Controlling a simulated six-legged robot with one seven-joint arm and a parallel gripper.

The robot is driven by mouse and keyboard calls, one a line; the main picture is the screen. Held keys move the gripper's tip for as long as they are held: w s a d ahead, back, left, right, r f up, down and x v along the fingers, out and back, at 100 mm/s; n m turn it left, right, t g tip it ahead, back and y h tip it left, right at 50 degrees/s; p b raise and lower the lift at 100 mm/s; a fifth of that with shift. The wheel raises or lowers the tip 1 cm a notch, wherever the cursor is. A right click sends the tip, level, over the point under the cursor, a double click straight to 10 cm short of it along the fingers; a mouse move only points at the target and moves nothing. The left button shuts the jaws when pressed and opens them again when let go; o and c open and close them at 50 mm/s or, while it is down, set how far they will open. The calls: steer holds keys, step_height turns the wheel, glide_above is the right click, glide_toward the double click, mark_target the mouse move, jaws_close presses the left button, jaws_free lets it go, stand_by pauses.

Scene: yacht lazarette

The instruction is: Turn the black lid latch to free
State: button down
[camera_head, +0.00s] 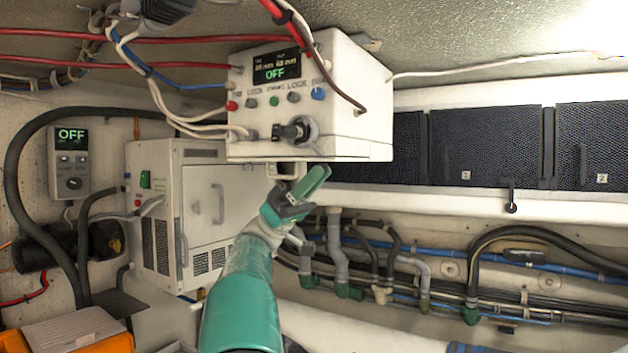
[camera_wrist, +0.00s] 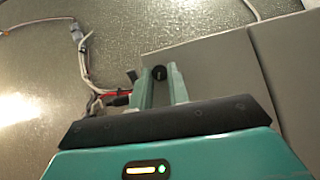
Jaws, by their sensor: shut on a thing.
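My gripper (camera_head: 291,194) is raised just under the front lower edge of the white control box (camera_head: 355,140). In the wrist view its two fingers (camera_wrist: 162,86) stand either side of a small round black piece, which I take to be the black lid latch (camera_wrist: 159,72), set against a grey panel. The gripper is shut on it. In the head view this piece is hidden, so its turn angle cannot be told. A black rotary knob (camera_head: 296,131) on the box front is above the gripper and apart from it.
Loose white cables (camera_head: 160,95) hang left of the control box. A white cabinet (camera_head: 165,200) stands left of my arm. Black mesh panels (camera_head: 485,145) and a black hook (camera_head: 511,205) are at right. Pipes and hoses (camera_head: 340,262) run behind the arm. An orange case (camera_head: 70,340) is at lower left.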

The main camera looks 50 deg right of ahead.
steer(key=shift+d+m+y, duration=0.15)
steer(key=shift+m+y, duration=0.8)
steer(key=shift+y, duration=1.25)
steer(key=shift+d+m+y, duration=0.1)
steer(key=shift+m+y, duration=0.85)
steer(key=shift+y, duration=1.55)
steer(key=c, duration=1.3)
jaws_free()
steer(key=shift+c, duration=0.2)
steer(key=v, duration=1.3)
steer(key=shift+w+f, duration=0.25)
steer(key=shift+w, duration=0.1)
steer(key=shift+s+d, duration=0.1)
steer(key=shift+d, duration=0.05)
